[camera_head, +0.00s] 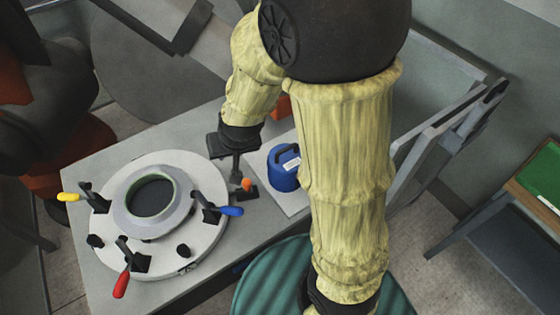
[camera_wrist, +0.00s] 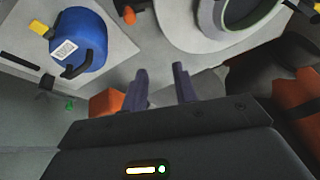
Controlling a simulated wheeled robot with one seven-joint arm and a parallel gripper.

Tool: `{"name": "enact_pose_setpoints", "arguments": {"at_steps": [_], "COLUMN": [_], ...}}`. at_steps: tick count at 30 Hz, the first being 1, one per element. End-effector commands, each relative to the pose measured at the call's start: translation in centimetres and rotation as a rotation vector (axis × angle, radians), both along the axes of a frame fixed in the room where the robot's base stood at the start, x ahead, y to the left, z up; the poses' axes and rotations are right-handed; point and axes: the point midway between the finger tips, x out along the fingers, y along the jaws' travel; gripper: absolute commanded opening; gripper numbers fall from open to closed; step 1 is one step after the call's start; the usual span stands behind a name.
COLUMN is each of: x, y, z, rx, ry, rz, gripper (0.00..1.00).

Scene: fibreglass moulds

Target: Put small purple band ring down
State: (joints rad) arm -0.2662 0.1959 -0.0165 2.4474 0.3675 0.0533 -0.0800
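I cannot make out a small purple band ring in either view. My gripper (camera_wrist: 160,69) points toward the table in the wrist view, its two dark fingers apart with a clear gap and nothing visible between them. In the head view my gripper (camera_head: 237,167) is small and partly hidden, above the table between the round mould and the blue container. The round pale mould (camera_head: 122,177) carries a raised ring with a green inner edge (camera_head: 150,196) around a dark opening. The mould also shows at the top right of the wrist view (camera_wrist: 190,32).
Clamps with yellow (camera_head: 68,197), red (camera_head: 121,285), blue (camera_head: 232,211) and orange (camera_head: 247,184) handles stand around the mould. A blue container (camera_head: 284,170) with a black handle stands on a pale board (camera_head: 295,204). An orange block (camera_wrist: 107,101) is near the fingers.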

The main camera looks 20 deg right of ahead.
Motion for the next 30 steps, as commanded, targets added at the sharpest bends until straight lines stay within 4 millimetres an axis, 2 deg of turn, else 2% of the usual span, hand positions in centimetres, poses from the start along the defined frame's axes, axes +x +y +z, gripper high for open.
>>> {"name": "enact_pose_setpoints", "arguments": {"at_steps": [1, 3, 6, 9, 12, 30], "x": [-1.4, -3.6, -6.3, -8.0, -8.5, -8.3], "y": [-2.4, -5.1, -8.1, -9.5, -9.9, -9.8], "z": [0.6, 1.0, 1.4, 1.6, 1.6, 1.6], "rx": [-0.018, -0.051, -0.097, -0.128, -0.138, -0.136], "ry": [0.029, 0.083, 0.147, 0.186, 0.200, 0.198], "rz": [-0.001, 0.007, 0.011, 0.014, 0.016, 0.016], "gripper": [0.29, 0.29, 0.29, 0.29, 0.29, 0.29]}}
